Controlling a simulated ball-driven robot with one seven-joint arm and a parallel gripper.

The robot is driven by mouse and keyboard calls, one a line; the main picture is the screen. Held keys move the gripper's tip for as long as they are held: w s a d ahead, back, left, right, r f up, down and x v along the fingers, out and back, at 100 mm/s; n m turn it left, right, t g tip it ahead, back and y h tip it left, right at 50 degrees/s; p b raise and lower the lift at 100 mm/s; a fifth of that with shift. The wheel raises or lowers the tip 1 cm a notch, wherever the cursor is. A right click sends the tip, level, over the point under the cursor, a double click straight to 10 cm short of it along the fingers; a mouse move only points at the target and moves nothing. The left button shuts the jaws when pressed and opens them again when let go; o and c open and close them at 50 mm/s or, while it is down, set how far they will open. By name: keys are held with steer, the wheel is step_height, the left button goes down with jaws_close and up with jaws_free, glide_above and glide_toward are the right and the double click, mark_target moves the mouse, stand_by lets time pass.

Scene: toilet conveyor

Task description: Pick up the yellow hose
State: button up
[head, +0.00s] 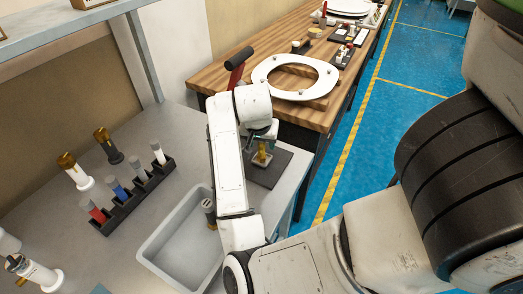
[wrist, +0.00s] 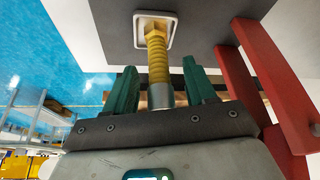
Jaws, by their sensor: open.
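The yellow hose (wrist: 157,62) is short and ribbed, with a yellow fitting at one end and a silvery collar at the other. Its fitting end sits at a white square holder (wrist: 140,30) on a dark mat. My gripper (wrist: 160,82) is open, with one green finger on each side of the hose and visible gaps between. In the head view the hose (head: 262,156) shows as a small yellow piece on the dark mat (head: 272,172), below my gripper (head: 268,140). My arm partly covers that area, and contact is not clear there.
A grey sink-like tray (head: 180,250) lies left of my arm. A dark rack (head: 132,195) with several coloured cylinders stands further left. A wooden table (head: 230,78) with a white toilet seat (head: 262,75) is beyond. Red bars (wrist: 270,75) stand right of my fingers in the wrist view.

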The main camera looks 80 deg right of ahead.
steer(key=shift+c, duration=0.4)
jaws_close()
steer(key=shift+r, duration=0.1)
